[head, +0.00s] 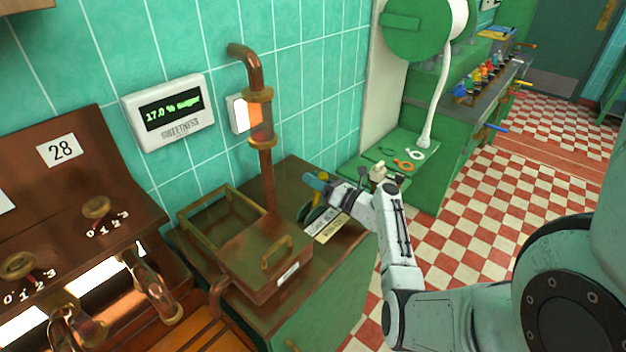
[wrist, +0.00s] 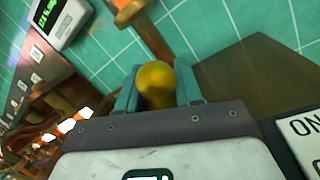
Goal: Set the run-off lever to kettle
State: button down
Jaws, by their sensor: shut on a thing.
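The run-off lever's yellow knob (wrist: 157,85) sits between the two teal fingers of my gripper (wrist: 158,78) in the wrist view. The gripper is shut on it. In the head view my gripper (head: 317,182) is over the brown-topped green cabinet, and a yellow part of the lever (head: 320,196) shows just below the fingers. The lever's base is mostly hidden by my gripper. A dark and a cream label plate (head: 326,226) lie beside it. Only "ON" reads clearly on the cream plate (wrist: 302,140) in the wrist view; the lever's setting cannot be told.
A copper box with a handle (head: 262,262) and an open frame stand left of the lever. A vertical copper pipe with a glowing sight glass (head: 261,118) rises behind. A sweetness display (head: 168,112) reads 17.0 % sugar. Checkered floor (head: 470,220) is free at right.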

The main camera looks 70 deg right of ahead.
jog(key=shift+f, duration=0.1)
dwell(0.3)
jog(key=c, duration=0.8)
grip_release()
jog(key=b+v, duration=0.1)
jog(key=v, duration=1)
jog(key=shift+w, duration=0.1)
